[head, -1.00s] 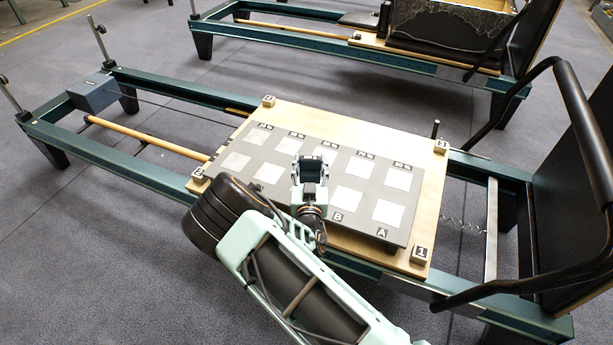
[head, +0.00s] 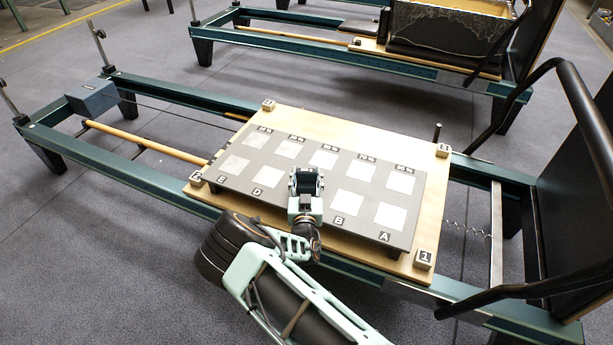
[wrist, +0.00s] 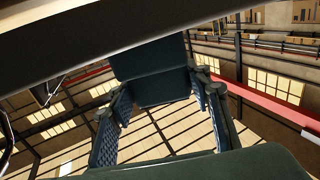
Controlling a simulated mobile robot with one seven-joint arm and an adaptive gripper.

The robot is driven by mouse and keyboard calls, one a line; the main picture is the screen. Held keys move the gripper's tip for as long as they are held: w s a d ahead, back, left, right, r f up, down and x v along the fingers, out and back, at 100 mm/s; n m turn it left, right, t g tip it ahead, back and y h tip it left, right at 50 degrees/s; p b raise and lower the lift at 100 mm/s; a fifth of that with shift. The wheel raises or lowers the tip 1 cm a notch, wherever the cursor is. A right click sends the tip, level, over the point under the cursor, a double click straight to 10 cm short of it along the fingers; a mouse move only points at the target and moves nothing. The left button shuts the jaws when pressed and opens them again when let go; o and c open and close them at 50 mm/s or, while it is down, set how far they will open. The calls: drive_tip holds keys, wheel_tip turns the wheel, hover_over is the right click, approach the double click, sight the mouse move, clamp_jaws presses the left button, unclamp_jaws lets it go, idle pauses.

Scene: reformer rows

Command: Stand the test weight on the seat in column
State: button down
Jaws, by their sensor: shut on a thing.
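My gripper (head: 306,180) is over the front part of a grey board (head: 262,210) with two rows of pale square seats. It covers the front seat between B and D. A dark block (head: 307,184), apparently the test weight, is between its fingers; the jaws are shut on it. In the wrist view the dark block (wrist: 150,72) shows between the textured fingers. Front seats A (head: 391,217), B (head: 346,204) and D (head: 268,177) look empty. I cannot tell whether the block touches the board.
The grey board lies on a wooden platform (head: 432,205) with numbered corner blocks, on a green reformer frame (head: 120,172). A short dark post (head: 437,132) stands at the platform's back right. Black curved bars (head: 580,110) rise at right. A second reformer (head: 330,50) stands behind.

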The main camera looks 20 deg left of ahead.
drive_tip(key=c, duration=1.5)
unclamp_jaws()
drive_tip(key=shift+f, duration=0.15)
drive_tip(key=o, duration=0.5)
drive_tip(key=shift+c, duration=0.2)
drive_tip(key=shift+r, duration=0.25)
drive_tip(key=p+v, duration=0.2)
drive_tip(key=v, duration=1)
drive_tip(key=shift+p, duration=0.3)
